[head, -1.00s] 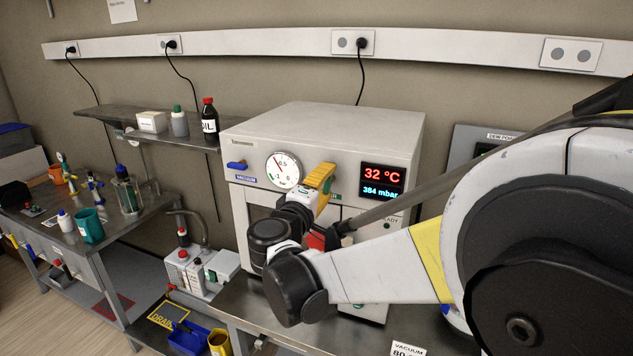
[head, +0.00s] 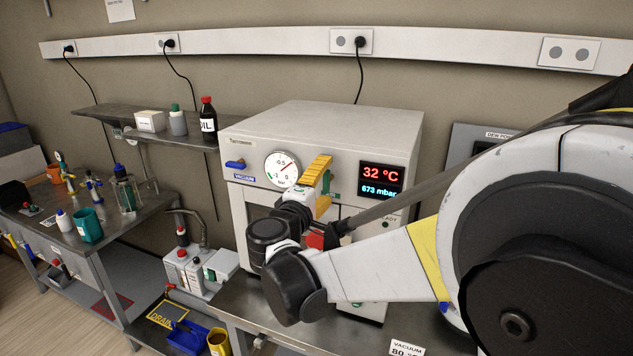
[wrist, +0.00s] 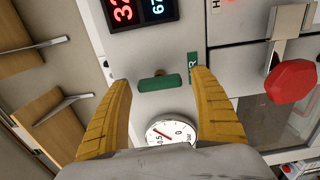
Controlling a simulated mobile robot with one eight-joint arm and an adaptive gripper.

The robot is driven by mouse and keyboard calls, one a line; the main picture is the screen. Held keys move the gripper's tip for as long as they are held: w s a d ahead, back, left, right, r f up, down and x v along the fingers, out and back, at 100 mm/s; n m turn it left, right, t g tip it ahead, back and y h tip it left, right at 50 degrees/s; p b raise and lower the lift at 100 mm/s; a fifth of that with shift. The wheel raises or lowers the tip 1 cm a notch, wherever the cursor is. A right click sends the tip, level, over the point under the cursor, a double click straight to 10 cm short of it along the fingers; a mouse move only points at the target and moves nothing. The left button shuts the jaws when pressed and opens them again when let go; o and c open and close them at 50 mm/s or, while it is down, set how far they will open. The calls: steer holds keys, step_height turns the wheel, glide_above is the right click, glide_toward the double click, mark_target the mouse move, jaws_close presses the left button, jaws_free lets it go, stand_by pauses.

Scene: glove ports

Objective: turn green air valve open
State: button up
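The green air valve handle (wrist: 163,83) shows in the wrist view, on the light front panel between my two yellow fingers. My gripper (wrist: 161,79) is open, with a finger beyond each end of the handle. There is a small gap at the left end; I cannot tell if the right finger touches. In the head view my gripper (head: 319,188) is at the oven front, one finger above the other, and the green handle (head: 326,181) stands roughly upright between them, partly hidden. The green label (wrist: 192,70) is beside it.
The oven (head: 320,130) has a round gauge (head: 282,169), a blue vacuum handle (head: 236,164) and a display (head: 381,180) reading 32 °C and 673 mbar. A red knob (wrist: 291,81) is at the right of the wrist view. A shelf with bottles (head: 208,120) is to the left.

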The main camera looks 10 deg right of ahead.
steer(key=v, duration=1.2)
steer(key=s+d+f+m+g+y+b, duration=0.1)
steer(key=s+d+f+m+g+y, duration=0.4)
steer(key=s+d+f, duration=0.5)
steer(key=s+a+f+m+g+y, duration=0.1)
steer(key=s+f+m+y, duration=0.1)
steer(key=s, duration=0.3)
steer(key=s+a+f+m+g+y+b, duration=0.1)
steer(key=s+f+m+y, duration=0.2)
steer(key=s+f+m, duration=0.1)
steer(key=shift+s+a+y, duration=0.3)
steer(key=shift+s, duration=0.45)
